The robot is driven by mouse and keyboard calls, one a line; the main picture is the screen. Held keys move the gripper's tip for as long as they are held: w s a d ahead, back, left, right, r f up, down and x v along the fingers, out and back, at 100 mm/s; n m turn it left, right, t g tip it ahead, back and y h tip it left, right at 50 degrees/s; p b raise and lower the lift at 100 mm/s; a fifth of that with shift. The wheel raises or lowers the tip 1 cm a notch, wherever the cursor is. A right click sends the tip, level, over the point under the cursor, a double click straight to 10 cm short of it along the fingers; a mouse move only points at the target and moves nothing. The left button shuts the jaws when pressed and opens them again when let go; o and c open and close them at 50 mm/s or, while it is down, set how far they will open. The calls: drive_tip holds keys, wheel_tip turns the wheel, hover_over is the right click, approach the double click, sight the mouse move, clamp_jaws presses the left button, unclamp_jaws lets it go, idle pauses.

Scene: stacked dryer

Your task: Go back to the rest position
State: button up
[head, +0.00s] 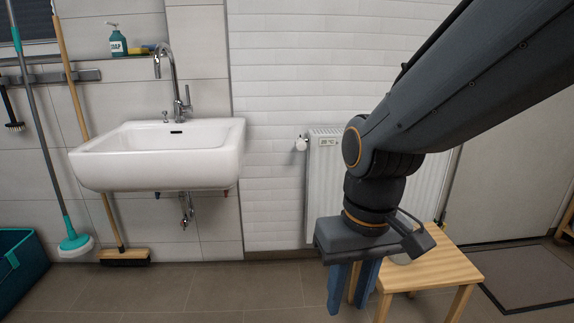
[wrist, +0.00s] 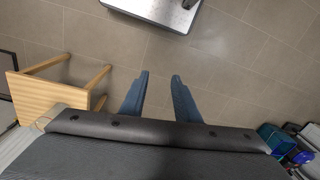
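My gripper (head: 352,288) hangs from my arm at the right of the head view, with its blue fingers pointing down in front of a wooden stool. In the wrist view the two fingers of my gripper (wrist: 158,80) stand apart with only bare floor between them. It is open and holds nothing.
The wooden stool (head: 452,268) stands just behind and right of the gripper; it also shows in the wrist view (wrist: 40,97). A white radiator (head: 325,190) is on the wall. A white sink (head: 160,155), mop (head: 75,243) and broom (head: 124,257) are left. Tiled floor is clear between.

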drive_tip(key=d+r+m+p, duration=0.2)
drive_tip(key=d+r+p, duration=0.5)
drive_tip(key=p, duration=0.7)
drive_tip(key=shift+d+r+h, duration=0.15)
drive_tip(key=shift+d+h, duration=0.15)
drive_tip(key=shift+d, duration=0.25)
idle(0.4)
